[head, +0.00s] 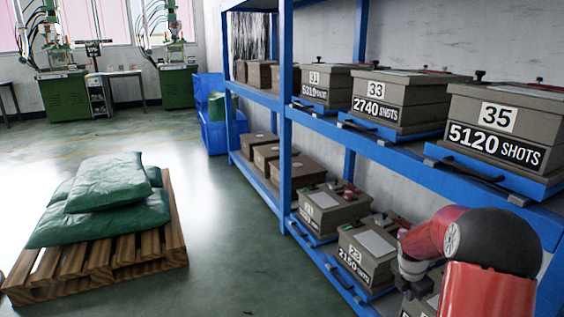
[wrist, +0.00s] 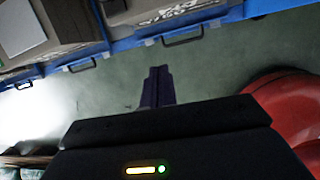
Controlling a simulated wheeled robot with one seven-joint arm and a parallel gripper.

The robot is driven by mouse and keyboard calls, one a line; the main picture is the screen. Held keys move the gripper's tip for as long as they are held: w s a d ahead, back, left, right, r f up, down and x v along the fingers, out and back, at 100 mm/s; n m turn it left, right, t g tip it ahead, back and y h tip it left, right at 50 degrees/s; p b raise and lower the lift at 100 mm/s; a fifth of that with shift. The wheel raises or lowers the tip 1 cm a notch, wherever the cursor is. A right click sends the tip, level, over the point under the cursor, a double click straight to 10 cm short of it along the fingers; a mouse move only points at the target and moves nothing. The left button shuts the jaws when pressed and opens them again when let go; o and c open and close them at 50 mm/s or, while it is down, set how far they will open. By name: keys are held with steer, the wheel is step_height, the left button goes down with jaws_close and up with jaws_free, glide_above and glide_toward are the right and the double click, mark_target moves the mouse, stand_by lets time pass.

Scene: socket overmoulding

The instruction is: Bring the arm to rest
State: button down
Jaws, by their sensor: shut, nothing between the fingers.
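My arm (head: 470,250), red and black, is folded at the lower right of the head view, in front of the blue rack. Its gripper end is hidden in that view. In the wrist view my gripper (wrist: 158,75) is shut and empty, its dark fingers together over bare green floor. The fingers touch nothing that I can see.
The blue rack (head: 285,130) holds grey mould boxes, such as box 35 (head: 495,125) and box 33 (head: 405,100). Its edge and tray handles (wrist: 182,37) lie near the fingers. A wooden pallet (head: 130,255) carries green sacks (head: 105,205). Open floor lies between.

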steer(key=s+a+r+m+t, duration=0.1)
steer(key=s+a+r+m, duration=0.45)
steer(key=r, duration=0.35)
steer(key=s+a+r+m+t, duration=0.1)
steer(key=s+a+r+m, duration=0.4)
steer(key=a+r, duration=0.3)
steer(key=s+a+r+m+t+y+p, duration=0.1)
steer(key=s+a+m, duration=0.3)
steer(key=s, duration=0.4)
steer(key=s+a+r+m+y+p, duration=0.1)
steer(key=s+a+r+m, duration=0.3)
steer(key=s+m, duration=0.3)
steer(key=s+a, duration=0.1)
steer(key=s, duration=0.1)
steer(key=shift+s+a+r+t+y, duration=0.3)
steer(key=shift+t, duration=0.1)
steer(key=shift+m, duration=0.25)
